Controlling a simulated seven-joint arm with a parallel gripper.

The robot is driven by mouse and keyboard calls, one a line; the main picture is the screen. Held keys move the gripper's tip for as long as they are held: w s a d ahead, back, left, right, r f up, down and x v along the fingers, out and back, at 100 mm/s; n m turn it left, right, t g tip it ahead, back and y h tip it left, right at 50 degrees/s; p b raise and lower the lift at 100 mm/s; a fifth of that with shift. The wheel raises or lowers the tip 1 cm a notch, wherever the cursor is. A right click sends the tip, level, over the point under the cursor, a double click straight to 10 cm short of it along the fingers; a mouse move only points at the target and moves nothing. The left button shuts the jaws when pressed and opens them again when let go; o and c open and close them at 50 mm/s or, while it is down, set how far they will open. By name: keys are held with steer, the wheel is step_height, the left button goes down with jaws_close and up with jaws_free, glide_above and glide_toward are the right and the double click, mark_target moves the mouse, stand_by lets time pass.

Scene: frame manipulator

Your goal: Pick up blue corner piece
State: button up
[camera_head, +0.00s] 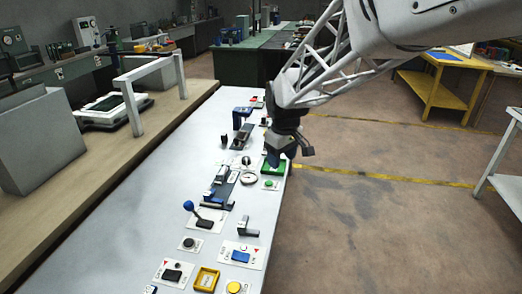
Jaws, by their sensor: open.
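My gripper (291,156) hangs over the right edge of the white table, above and beside a green square tray (265,168). Its jaws are open. A small dark blue shape (273,158) shows at the tray, right under the gripper; I cannot tell whether it is the blue corner piece or part of the gripper, nor whether they touch. Other blue parts stand on the table: a blue bracket (242,112) farther back, and a low blue angled part (216,205) nearer the camera. From this one view I cannot tell which is the corner piece.
The white table (125,205) carries a blue-knobbed lever (188,206), a round dial (249,177), a yellow square frame (206,279) and several buttons. Its left side is bare. A wooden bench (45,215) with a grey bin (42,140) adjoins it. Open floor lies to the right.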

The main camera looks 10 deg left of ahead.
steer(key=w+a+f+n, duration=0.2)
steer(key=w+a+f, duration=0.15)
steer(key=a, duration=0.35)
steer(key=w+a+f+n, duration=0.2)
steer(key=a+f, duration=0.3)
steer(key=a, duration=0.3)
steer(key=n+g, duration=0.1)
steer(key=n, duration=0.2)
glide_above(206, 193)
step_height(206, 193, down, 9)
steer(key=shift+a+f, duration=0.1)
steer(key=shift+f, duration=0.1)
steer(key=shift+f, duration=1.3)
steer(key=shift+f, duration=0.1)
steer(key=shift+f, duration=2.5)
steer(key=shift+c, duration=0.3)
